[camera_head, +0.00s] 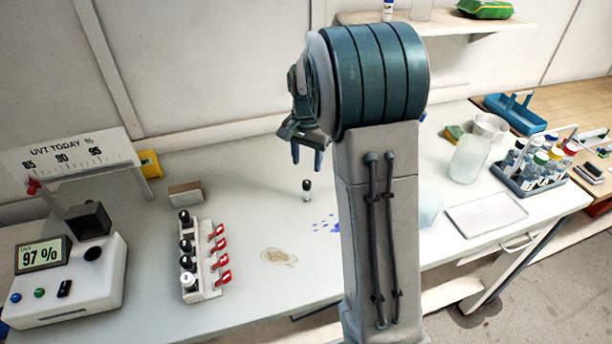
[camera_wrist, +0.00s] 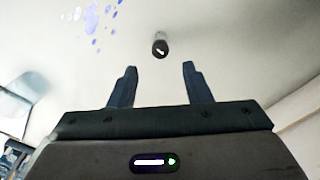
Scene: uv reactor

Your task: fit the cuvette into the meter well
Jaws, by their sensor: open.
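The cuvette (camera_head: 307,190), small and clear with a black cap, stands upright on the white bench below my gripper. In the wrist view the cuvette's cap (camera_wrist: 160,48) shows from above, beyond the fingertips and between their lines. My gripper (camera_head: 307,156) is open and empty, pointing down above the cuvette and apart from it. Its two fingers also show in the wrist view (camera_wrist: 160,72). The meter (camera_head: 70,285) stands at the far left of the bench, its display reading 97 %. A round black opening (camera_head: 93,254) on its top may be the well.
A white rack (camera_head: 200,265) with several black-topped vials and red clips stands between meter and cuvette. A brown block (camera_head: 186,192) lies behind it. Blue spots and a brown stain (camera_head: 279,257) mark the bench. A bottle rack (camera_head: 537,168) stands at right.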

